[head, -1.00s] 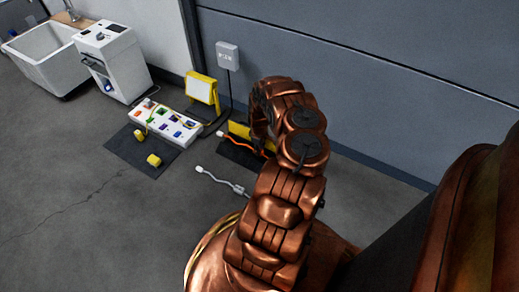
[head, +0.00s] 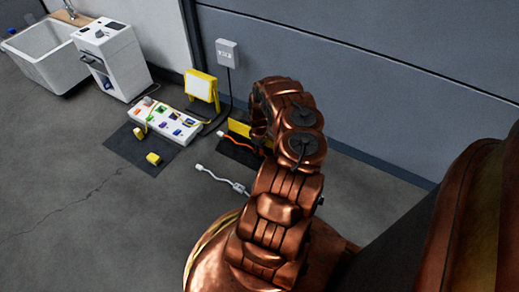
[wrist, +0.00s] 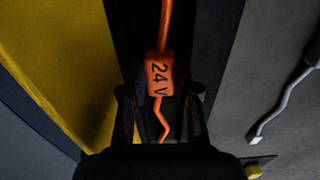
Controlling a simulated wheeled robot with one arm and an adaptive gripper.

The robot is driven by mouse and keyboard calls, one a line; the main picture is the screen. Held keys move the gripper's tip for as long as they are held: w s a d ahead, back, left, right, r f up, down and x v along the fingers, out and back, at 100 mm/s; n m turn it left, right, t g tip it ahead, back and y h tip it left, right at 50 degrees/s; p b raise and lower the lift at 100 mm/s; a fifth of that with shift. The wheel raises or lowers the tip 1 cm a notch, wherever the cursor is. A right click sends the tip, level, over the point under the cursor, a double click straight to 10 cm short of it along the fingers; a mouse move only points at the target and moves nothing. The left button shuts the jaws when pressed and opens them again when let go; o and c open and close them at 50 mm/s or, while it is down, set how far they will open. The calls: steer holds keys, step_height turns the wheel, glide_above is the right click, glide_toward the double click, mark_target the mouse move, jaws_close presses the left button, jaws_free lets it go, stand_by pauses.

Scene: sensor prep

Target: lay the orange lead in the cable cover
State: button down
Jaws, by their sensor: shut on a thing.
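The orange lead (head: 235,141) has a white plug at its left end in the head view. In the wrist view its orange "24 V" tag (wrist: 160,76) sits between the fingers of my gripper (wrist: 160,100), which is shut on it. The lead runs up from the tag and shows again below it, over a dark strip. The cable cover appears as a yellow panel (head: 239,128) beside a black base (head: 237,152); the panel also shows in the wrist view (wrist: 55,60), left of the tag. I cannot tell whether the lead touches the base. My arm hides the gripper in the head view.
A grey lead (head: 222,181) with a white plug lies on the floor in front of the cover. A white board (head: 148,128) with coloured parts and yellow blocks (head: 153,159) lie left. A yellow-framed panel (head: 202,88) stands near the wall. Open floor lies front left.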

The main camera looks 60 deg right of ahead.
steer(key=shift+f, duration=0.35)
stand_by(0.3)
steer(key=c, duration=0.8)
jaws_free()
steer(key=shift+o, duration=0.2)
steer(key=shift+r, duration=0.1)
step_height(320, 180, up, 10)
steer(key=p, duration=0.9)
steer(key=shift+p, duration=0.35)
stand_by(0.3)
